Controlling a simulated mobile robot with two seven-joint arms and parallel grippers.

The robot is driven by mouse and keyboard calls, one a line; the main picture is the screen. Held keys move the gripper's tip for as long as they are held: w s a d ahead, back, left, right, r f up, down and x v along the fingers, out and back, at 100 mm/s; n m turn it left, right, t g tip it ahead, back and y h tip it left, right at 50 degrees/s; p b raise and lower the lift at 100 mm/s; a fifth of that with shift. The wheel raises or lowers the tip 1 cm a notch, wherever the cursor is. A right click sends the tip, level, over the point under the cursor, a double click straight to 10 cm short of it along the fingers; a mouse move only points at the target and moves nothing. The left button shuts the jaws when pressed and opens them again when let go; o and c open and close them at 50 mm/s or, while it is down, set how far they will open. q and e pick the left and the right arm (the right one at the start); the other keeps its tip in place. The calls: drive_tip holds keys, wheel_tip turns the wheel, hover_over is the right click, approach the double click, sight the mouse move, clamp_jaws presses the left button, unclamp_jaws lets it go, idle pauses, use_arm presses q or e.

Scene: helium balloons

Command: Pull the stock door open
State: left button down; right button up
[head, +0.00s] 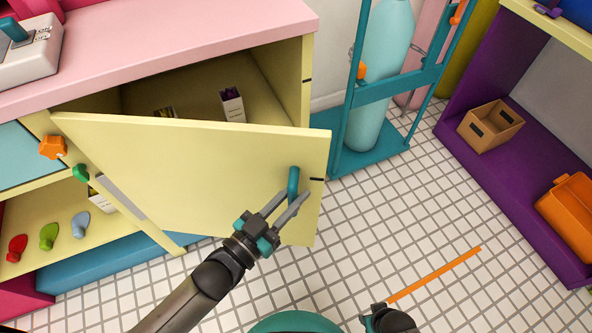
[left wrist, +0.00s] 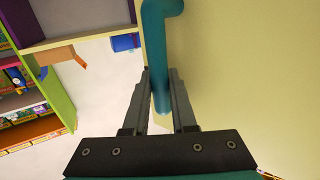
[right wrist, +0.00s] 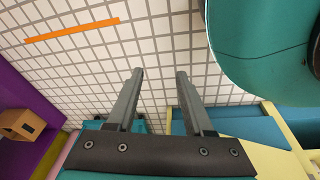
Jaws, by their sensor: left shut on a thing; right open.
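The stock door (head: 200,165) is a pale yellow panel on the cabinet under the pink counter. It stands partly open, swung out from the cabinet, and its inside shows above its top edge. A teal bar handle (head: 293,185) is near its right edge. My left gripper (head: 290,200) is shut on this handle; in the left wrist view the teal handle (left wrist: 157,60) runs down between the two fingers. My right gripper (right wrist: 158,75) is open and empty above the tiled floor; only part of it shows at the bottom of the head view.
Small boxes (head: 232,104) stand inside the cabinet. A teal rack (head: 375,150) with a gas cylinder (head: 385,60) stands behind the door's free side. A purple shelf (head: 500,185) is at the right. An orange strip (head: 435,274) lies on open tiled floor.

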use_arm(q)
drive_tip(key=s+a+m+g+h+p, duration=0.2)
drive_tip(key=s+a+g+h, duration=0.1)
drive_tip(key=s, duration=0.8)
drive_tip(key=shift+s+a+m, duration=0.2)
drive_tip(key=shift+a+m, duration=0.2)
use_arm(e)
drive_tip(key=s+d+f, duration=0.1)
drive_tip(key=s+d, duration=0.2)
drive_tip(key=s, duration=0.2)
drive_tip(key=shift+d+f, duration=0.3)
drive_tip(key=shift+f, duration=0.05)
use_arm(q)
drive_tip(key=c, duration=1)
unclamp_jaws()
